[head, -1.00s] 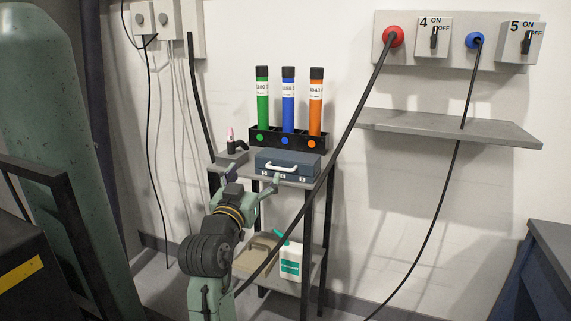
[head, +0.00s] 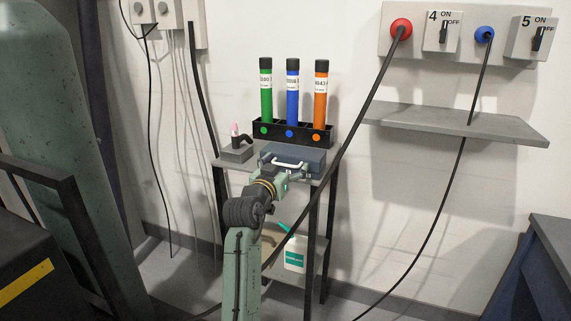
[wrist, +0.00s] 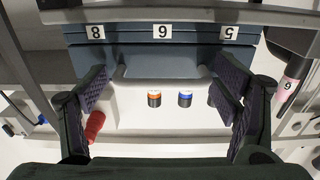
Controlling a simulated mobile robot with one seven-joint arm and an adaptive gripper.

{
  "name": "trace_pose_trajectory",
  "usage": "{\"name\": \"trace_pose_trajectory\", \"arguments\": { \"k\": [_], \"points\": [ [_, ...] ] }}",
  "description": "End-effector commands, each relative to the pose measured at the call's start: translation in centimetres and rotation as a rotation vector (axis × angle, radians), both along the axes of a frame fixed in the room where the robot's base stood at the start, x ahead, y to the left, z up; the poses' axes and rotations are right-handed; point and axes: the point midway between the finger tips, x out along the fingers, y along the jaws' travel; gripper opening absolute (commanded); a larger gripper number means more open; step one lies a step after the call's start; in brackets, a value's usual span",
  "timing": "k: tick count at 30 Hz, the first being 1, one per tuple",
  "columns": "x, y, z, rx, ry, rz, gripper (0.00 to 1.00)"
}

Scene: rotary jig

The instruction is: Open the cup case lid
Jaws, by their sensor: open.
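The cup case (head: 307,160) is a blue-grey box with a pale handle (head: 287,163), lying on the upper shelf of a small stand. Its lid looks closed. My gripper (head: 286,178) is at the near front side of the case, its fingers spread. In the wrist view, which looks upside down, the case front (wrist: 190,36) carries number tags. There my open gripper (wrist: 163,88) has one finger on each side of a grey piece of the case front, with a gap to each side. I cannot tell whether the fingers touch the case.
A black rack (head: 262,131) with green, blue and orange tubes stands right behind the case. A small dark block (head: 236,152) with a pink-tipped part sits left of it. A black cable (head: 352,150) hangs close to the right. A white jug (head: 294,255) stands on the lower shelf.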

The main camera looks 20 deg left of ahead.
Motion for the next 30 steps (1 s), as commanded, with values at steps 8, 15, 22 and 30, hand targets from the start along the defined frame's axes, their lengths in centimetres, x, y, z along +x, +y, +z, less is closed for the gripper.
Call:
{"name": "trace_pose_trajectory", "arguments": {
  "k": [8,15,22,30],
  "points": [
    [0.02,0.00,-0.02,0.000,0.000,0.000,0.78],
    [0.01,-0.01,-0.02,0.000,0.000,0.000,0.62],
    [0.02,-0.04,-0.03,-0.001,0.000,-0.001,0.46],
    [0.03,-0.06,-0.05,-0.002,0.001,-0.001,0.28]
  ]
}}
